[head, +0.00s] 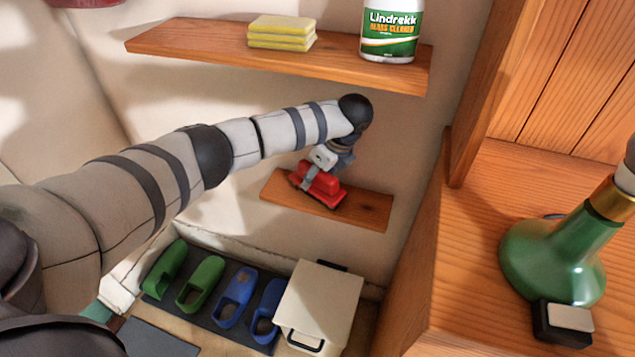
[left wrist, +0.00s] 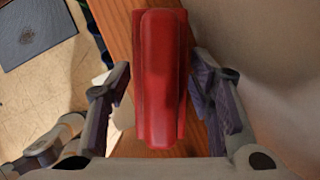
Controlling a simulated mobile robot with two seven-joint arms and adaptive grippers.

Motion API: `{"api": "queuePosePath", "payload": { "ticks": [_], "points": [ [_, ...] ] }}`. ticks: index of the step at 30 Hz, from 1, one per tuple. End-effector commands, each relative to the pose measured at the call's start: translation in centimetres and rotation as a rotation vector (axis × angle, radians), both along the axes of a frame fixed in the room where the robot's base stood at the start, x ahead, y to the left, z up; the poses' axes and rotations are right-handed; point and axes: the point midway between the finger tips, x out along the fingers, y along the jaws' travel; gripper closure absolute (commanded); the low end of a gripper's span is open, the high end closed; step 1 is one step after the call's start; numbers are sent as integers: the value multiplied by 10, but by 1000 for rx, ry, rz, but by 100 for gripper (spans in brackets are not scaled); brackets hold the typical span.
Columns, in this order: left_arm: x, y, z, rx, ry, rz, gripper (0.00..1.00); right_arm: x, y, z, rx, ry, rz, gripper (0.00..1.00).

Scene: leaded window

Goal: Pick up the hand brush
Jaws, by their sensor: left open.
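The red hand brush (head: 322,186) lies on the small lower wooden shelf (head: 367,207) in the head view. In the left wrist view the brush (left wrist: 161,75) shows from above, its rounded red back running lengthwise between the fingers. My left gripper (head: 318,178) is at the brush, its arm coming in from the left. In the left wrist view the left gripper (left wrist: 163,100) is open, with one finger on each side of the brush and a visible gap on both sides. The brush's underside is hidden. My right gripper is not in view.
An upper shelf (head: 190,42) above holds yellow sponges (head: 281,32) and a glass cleaner container (head: 392,30). Below are green and blue clogs (head: 235,296) and a pale lidded bin (head: 320,300). A wall backs the shelf.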

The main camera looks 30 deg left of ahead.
Motion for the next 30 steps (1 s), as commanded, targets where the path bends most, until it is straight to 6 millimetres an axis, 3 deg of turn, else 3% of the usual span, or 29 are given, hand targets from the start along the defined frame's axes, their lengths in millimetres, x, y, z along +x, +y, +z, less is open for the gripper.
{"api": "queuePosePath", "payload": {
  "ticks": [9, 15, 26, 30],
  "points": [
    [0, 0, -1, 0, 0, 0, 54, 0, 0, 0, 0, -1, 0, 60],
    [0, 0, -1, 0, 0, 0, 95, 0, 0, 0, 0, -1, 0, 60],
    [0, -1, 3, -2, 1, -1, 95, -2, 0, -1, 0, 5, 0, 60],
    [2, 0, 28, 1, -9, 0, 95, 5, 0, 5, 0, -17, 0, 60]
  ]
}}
